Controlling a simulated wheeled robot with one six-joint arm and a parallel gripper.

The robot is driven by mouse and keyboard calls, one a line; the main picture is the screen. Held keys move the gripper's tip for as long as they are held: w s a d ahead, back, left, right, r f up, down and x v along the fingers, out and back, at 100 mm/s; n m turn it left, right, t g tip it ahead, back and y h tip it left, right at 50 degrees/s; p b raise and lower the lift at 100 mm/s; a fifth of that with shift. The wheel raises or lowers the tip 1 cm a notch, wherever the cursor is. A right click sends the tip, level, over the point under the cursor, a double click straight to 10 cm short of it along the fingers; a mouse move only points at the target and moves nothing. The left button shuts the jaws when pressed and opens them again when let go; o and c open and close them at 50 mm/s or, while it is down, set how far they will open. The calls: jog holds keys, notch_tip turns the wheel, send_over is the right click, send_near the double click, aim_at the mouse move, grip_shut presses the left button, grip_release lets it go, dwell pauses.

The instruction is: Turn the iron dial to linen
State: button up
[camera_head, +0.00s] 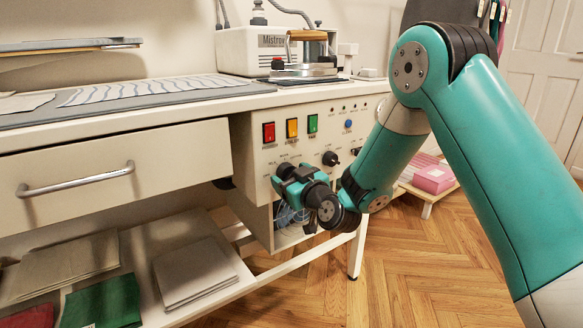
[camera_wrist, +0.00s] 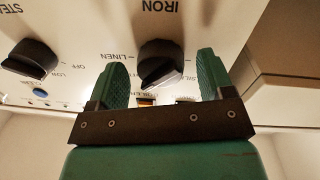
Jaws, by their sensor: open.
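The iron dial (camera_wrist: 160,62) is a black knob on the white control panel (camera_wrist: 90,20). In the wrist view the lettering is upside down, with "IRON" above the knob and "LINEN" to its left. The setting the knob points to cannot be read clearly. My gripper (camera_wrist: 163,66) is open, with one green finger on each side of the knob. A gap shows on both sides; contact cannot be seen. In the head view my gripper (camera_head: 287,178) is at the lower left of the panel and hides the iron dial.
A second black dial, marked steam (camera_wrist: 30,58), is left of the iron dial in the wrist view. Red (camera_head: 269,132), yellow (camera_head: 292,128) and green (camera_head: 312,123) switches sit above my gripper. An iron (camera_head: 305,68) stands on the table above. A drawer (camera_head: 110,165) is at left.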

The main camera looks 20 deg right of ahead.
jog(key=shift+w, duration=0.1)
jog(key=c, duration=0.9)
jog(key=shift+m, duration=0.4)
jog(key=m+p, duration=0.2)
jog(key=m, duration=0.1)
jog(key=shift+r+m, duration=0.1)
jog(key=shift+m, duration=0.2)
jog(key=shift+a+m+g+p, duration=0.1)
jog(key=shift+m+g+p, duration=0.35)
jog(key=shift+m, duration=1.65)
